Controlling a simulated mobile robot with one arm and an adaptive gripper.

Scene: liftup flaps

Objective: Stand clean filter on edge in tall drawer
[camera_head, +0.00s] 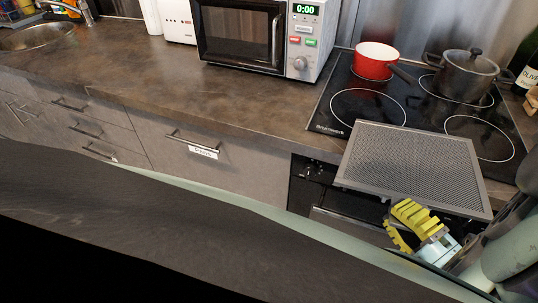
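A flat grey mesh filter (415,168) with a pale rim lies at the front of the cooktop and juts out past the counter's front edge. My gripper (399,223) has yellow ribbed fingers and is just below the filter's front edge. A dark gap shows between its fingers, and nothing is seen in it. I cannot tell whether the upper finger touches the filter's edge. A deep grey drawer front (235,172) with a bar handle and a small white label is shut, left of the oven; the label is too small to read surely.
A red pot (375,61) and a dark lidded pot (466,75) stand on the black cooktop (330,112) behind the filter. A microwave (255,37) stands at the back. Shut shallow drawers (88,131) are at left. The counter (170,90) is clear left of the cooktop.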

